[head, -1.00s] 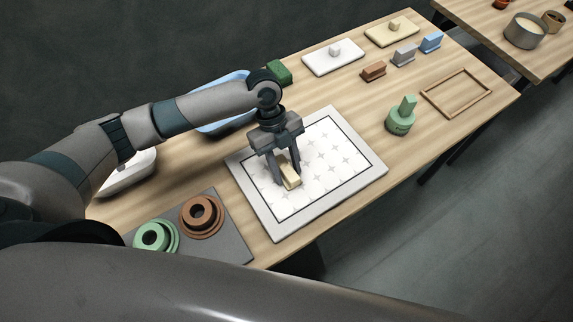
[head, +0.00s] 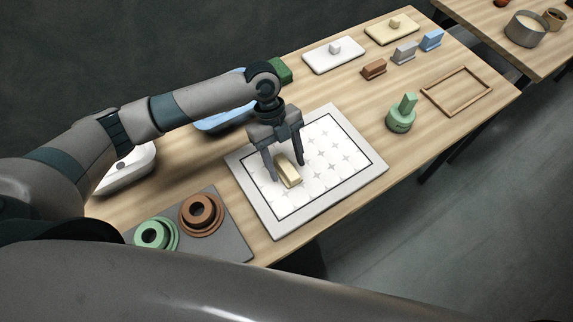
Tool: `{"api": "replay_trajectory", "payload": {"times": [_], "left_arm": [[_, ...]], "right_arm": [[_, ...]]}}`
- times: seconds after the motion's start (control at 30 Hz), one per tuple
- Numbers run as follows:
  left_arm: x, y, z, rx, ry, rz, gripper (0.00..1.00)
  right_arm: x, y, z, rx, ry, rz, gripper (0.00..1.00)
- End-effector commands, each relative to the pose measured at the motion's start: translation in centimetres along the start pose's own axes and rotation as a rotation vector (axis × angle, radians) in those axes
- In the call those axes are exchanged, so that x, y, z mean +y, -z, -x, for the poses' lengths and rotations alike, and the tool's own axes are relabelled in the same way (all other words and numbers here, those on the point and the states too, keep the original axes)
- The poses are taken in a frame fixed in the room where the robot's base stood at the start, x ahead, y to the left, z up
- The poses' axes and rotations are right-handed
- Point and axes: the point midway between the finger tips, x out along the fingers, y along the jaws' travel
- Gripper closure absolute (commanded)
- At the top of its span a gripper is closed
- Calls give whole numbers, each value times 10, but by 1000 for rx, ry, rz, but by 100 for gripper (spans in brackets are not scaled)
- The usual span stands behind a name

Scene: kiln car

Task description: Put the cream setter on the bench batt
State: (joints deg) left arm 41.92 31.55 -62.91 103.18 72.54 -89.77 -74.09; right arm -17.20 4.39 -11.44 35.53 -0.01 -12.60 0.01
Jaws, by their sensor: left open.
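The cream setter (head: 289,172) is a small pale block lying on the bench batt (head: 357,176). The batt is a white board with a dark inner border and grey star marks, and the setter is on its left part, inside the border. My left gripper (head: 287,171) points down over the setter. Its jaws are open, with one finger on each side of the block. I cannot tell whether either finger still touches it. My right gripper is not in view.
Brown (head: 373,69), grey (head: 405,52) and blue (head: 431,40) blocks stand at the back right. A green knobbed piece (head: 401,115) is right of the batt, near an empty wooden frame (head: 457,92). A grey mat (head: 233,236) with ringed pieces is front left.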

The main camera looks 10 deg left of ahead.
Motion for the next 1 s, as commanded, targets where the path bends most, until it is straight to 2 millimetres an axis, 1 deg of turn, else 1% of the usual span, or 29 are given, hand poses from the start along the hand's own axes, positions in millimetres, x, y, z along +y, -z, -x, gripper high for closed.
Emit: {"api": "replay_trajectory", "payload": {"times": [0.17, 0.4, 0.6, 0.8, 1.0], "left_arm": [[0, -2, 25, -3, 2, -1, 44], [0, -2, 68, -2, 2, -1, 44], [0, -1, 96, -1, 2, 0, 44], [0, 0, 108, 0, -1, 0, 44], [0, 0, 109, 0, -1, 0, 44]], "right_arm": [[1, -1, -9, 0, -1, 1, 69], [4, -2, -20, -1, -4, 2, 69], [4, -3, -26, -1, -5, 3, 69], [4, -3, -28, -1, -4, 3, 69], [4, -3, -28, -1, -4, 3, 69]]}}
